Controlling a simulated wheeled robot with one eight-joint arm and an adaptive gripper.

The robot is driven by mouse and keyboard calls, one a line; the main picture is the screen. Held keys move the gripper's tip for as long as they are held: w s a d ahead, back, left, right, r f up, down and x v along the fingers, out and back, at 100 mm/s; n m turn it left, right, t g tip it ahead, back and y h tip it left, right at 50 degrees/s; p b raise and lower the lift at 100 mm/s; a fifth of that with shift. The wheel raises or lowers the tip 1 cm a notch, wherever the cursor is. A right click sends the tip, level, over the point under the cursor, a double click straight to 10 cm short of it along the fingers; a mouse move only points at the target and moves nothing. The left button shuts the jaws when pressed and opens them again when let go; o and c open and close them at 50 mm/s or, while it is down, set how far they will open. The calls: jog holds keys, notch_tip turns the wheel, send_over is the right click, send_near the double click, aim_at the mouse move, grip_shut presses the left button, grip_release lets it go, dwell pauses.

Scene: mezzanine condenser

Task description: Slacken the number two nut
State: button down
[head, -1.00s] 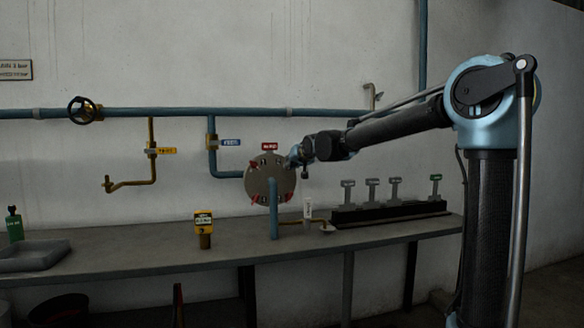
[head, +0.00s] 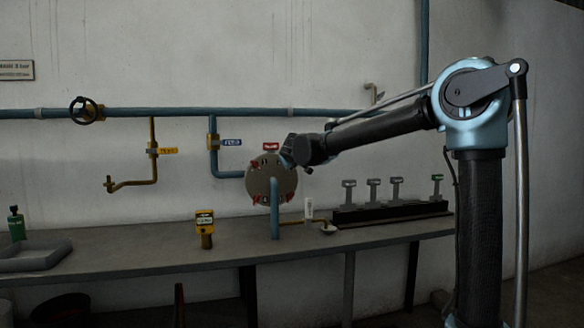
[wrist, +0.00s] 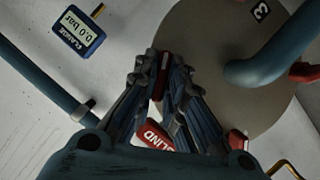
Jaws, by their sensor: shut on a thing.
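The round grey flange disc (head: 262,184) stands upright above the bench, with red nuts around its rim. My gripper (head: 284,156) is at the disc's upper right edge in the head view, hiding that part of the rim. In the wrist view my gripper (wrist: 161,72) is shut on a red nut (wrist: 160,80) at the disc's edge, mostly covered by the fingers. Its number is hidden; a "3" label (wrist: 261,11) shows elsewhere on the disc (wrist: 215,60). Another red nut (wrist: 303,72) lies beyond the blue pipe, and one (wrist: 238,140) near the lower edge.
A blue pipe (head: 275,212) rises in front of the disc. A red sign (wrist: 152,137) reading "BLIND" is behind my fingers.

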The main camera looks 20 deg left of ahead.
jog(key=shift+d+f+n+t+h, duration=0.15)
jog(key=shift+n+t+h, duration=0.15)
jog(key=shift+n, duration=0.4)
jog(key=c, duration=1.7)
grip_release()
jog(key=shift+o, duration=0.2)
jog(key=v, duration=1.1)
jog(key=shift+s, duration=0.4)
